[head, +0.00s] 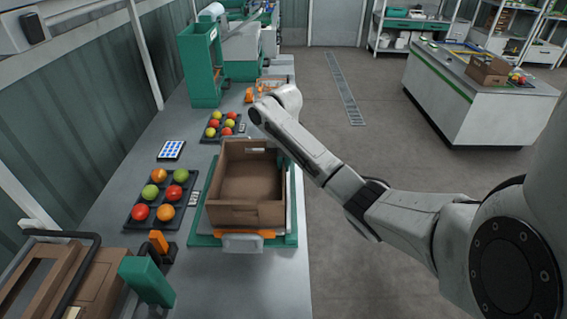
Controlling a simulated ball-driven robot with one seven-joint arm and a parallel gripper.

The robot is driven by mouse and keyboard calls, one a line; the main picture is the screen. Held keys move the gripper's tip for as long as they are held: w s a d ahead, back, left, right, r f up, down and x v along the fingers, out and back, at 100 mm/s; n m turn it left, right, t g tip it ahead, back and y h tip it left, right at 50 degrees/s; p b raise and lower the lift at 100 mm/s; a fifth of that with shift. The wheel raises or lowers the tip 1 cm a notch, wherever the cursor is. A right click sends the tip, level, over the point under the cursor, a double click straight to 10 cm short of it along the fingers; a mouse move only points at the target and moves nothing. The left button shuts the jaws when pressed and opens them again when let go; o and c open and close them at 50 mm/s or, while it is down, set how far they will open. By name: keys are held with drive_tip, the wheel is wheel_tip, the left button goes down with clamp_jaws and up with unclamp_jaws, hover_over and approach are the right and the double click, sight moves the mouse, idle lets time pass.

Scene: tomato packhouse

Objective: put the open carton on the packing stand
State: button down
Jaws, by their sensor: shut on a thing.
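The open carton (245,212), brown and empty, is upright at the centre of the head view, with hand holes in its end walls. It is over the packing stand (291,240), which has a green base, a metal top and an orange front strip. I cannot tell whether the carton touches the stand or hangs just above it. My gripper (283,157) is shut on the carton's right wall near the far corner. My arm hides most of the gripper, and its fingertips are not clear.
Trays of tomatoes (162,200) and (221,127) lie left of and behind the stand. A green post (146,281) and an orange-handled tool (158,242) stand at the front. Brown cartons (45,280) fill the near left. Another carton (488,70) is on the right-hand counter.

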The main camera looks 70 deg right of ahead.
drive_tip(key=c, duration=1.2)
unclamp_jaws()
drive_tip(key=shift+f, duration=0.1)
wheel_tip(320, 180, up, 12)
drive_tip(key=p, duration=0.5)
